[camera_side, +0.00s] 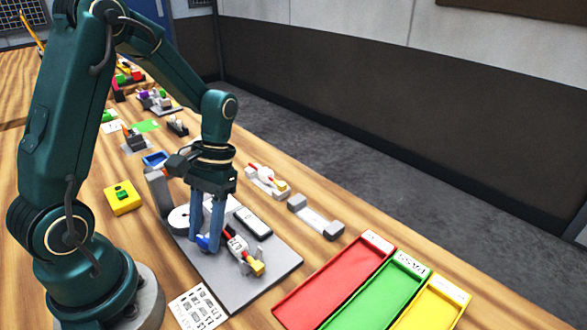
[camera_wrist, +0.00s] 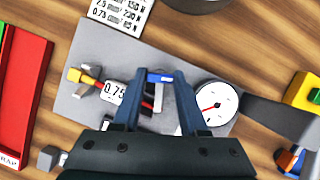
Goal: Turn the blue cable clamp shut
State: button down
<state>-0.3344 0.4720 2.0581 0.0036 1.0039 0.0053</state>
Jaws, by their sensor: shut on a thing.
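The blue cable clamp (camera_side: 202,241) is on the grey base plate (camera_side: 262,279), low beside my fingertips in the side view. In the wrist view the blue clamp (camera_wrist: 160,76) lies between my fingertips. My gripper (camera_side: 208,240) points down over the plate, and its jaws (camera_wrist: 161,78) are shut on the clamp. A pale part labelled 0.75 (camera_wrist: 116,91) with a yellow end (camera_wrist: 84,78) lies beside the clamp. A red piece shows partly between my fingers. The fingers hide part of the clamp, and I cannot tell how far it is turned.
A round white dial (camera_wrist: 214,104) stands close to my fingers on the plate. Red (camera_side: 325,288), green (camera_side: 360,303) and yellow (camera_side: 427,305) trays are at the front right. A printed card (camera_side: 197,307) lies by the plate.

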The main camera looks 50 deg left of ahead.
jog(key=m+y, duration=0.1)
jog(key=m, duration=0.2)
jog(key=shift+d+m, duration=0.1)
jog(key=shift+m, duration=0.3)
jog(key=shift+c, duration=2.2)
grip_release()
jog(key=shift+v, duration=2.6)
jog(key=shift+d+f, duration=0.1)
